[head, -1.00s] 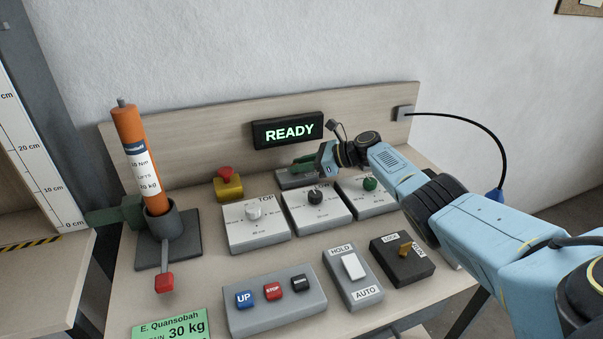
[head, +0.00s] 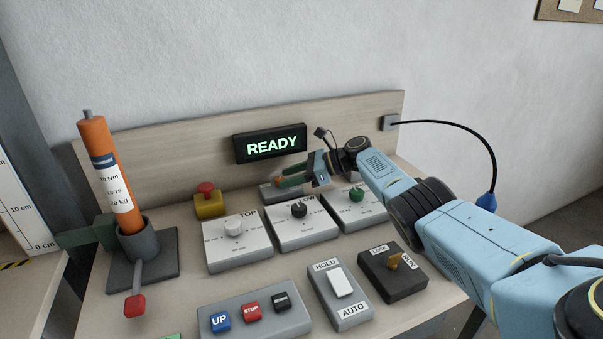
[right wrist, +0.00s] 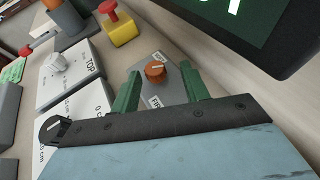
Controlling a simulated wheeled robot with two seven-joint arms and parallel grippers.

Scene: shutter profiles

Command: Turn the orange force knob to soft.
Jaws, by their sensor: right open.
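The orange force knob (right wrist: 155,72) sits on a small grey plate (right wrist: 165,92) with white labels, one at each side of the knob. In the head view the knob (head: 279,180) is a small orange spot, mostly hidden by my right gripper. My right gripper (head: 288,174) reaches over the plate from the right. In the right wrist view its two green fingers (right wrist: 160,84) are apart, with the knob between and slightly beyond them. I cannot tell whether either finger touches it. The label wording is too small to read fully. My left gripper is not in view.
The READY display (head: 270,144) stands close behind the plate. A red emergency button on a yellow base (head: 208,200) is to its left. White dial boxes with a white knob (head: 233,229), a black knob (head: 299,210) and a green knob (head: 356,194) stand in front.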

